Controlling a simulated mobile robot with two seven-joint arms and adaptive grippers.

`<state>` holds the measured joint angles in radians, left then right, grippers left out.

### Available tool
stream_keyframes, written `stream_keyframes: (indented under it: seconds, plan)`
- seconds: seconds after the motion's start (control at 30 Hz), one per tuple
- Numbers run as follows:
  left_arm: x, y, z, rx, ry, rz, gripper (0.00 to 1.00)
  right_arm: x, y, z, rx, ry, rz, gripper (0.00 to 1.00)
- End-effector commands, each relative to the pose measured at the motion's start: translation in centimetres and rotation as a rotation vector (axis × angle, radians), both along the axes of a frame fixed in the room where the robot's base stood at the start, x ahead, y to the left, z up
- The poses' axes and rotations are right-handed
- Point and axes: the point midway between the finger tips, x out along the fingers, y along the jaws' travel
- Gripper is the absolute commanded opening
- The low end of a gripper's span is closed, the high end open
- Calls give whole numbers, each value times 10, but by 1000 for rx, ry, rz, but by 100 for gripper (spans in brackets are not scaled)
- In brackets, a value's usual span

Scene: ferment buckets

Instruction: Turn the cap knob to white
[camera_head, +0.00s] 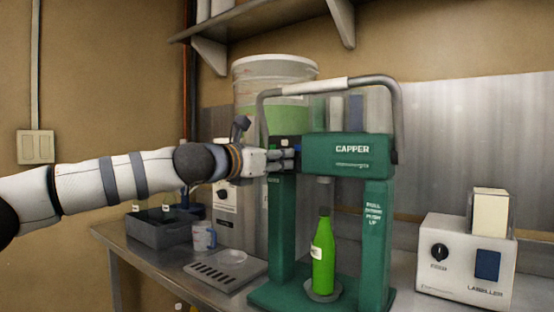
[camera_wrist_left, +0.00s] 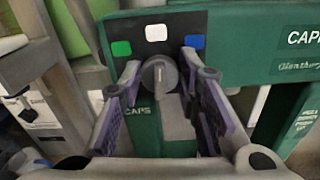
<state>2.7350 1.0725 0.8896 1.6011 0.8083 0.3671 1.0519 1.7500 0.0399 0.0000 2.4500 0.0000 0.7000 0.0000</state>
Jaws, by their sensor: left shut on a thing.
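The green capper (camera_head: 345,155) stands on the bench with a green bottle (camera_head: 322,255) upright under its head. In the left wrist view, the grey cap knob (camera_wrist_left: 160,74) sits on the capper's black panel. A green patch (camera_wrist_left: 121,48) is to its left, a white patch (camera_wrist_left: 156,32) above it and a blue patch (camera_wrist_left: 195,41) to its right. The knob's ridge looks roughly upright, toward the white patch, but its exact pointing is hard to tell. My left gripper (camera_head: 288,157) is at the panel, its fingers shut on the knob from both sides. My right gripper is out of view.
A labeller (camera_head: 465,262) stands at the right. A large bucket (camera_head: 273,75) is behind the capper. A mug (camera_head: 203,236), a dark bin (camera_head: 158,229) and a drip tray (camera_head: 226,272) sit on the bench at the left. The capper's grey handle (camera_head: 345,85) arches above its head.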

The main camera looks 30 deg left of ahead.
Motion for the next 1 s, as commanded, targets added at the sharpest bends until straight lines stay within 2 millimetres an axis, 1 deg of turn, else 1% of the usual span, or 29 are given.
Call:
stream_keyframes:
  seconds: [0.3,0.73,0.77,0.8,0.83,1.0]
  plan:
    - [0,0,-1,-79,7,0,2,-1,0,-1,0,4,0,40]
    - [0,0,-1,-86,8,0,2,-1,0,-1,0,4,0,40]
    - [0,0,-1,-86,8,0,35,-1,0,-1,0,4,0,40]
    - [0,0,-1,-86,8,0,44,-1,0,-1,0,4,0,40]
    - [0,0,-1,-86,8,0,49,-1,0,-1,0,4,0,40]
    - [0,0,0,-86,8,0,49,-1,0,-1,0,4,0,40]
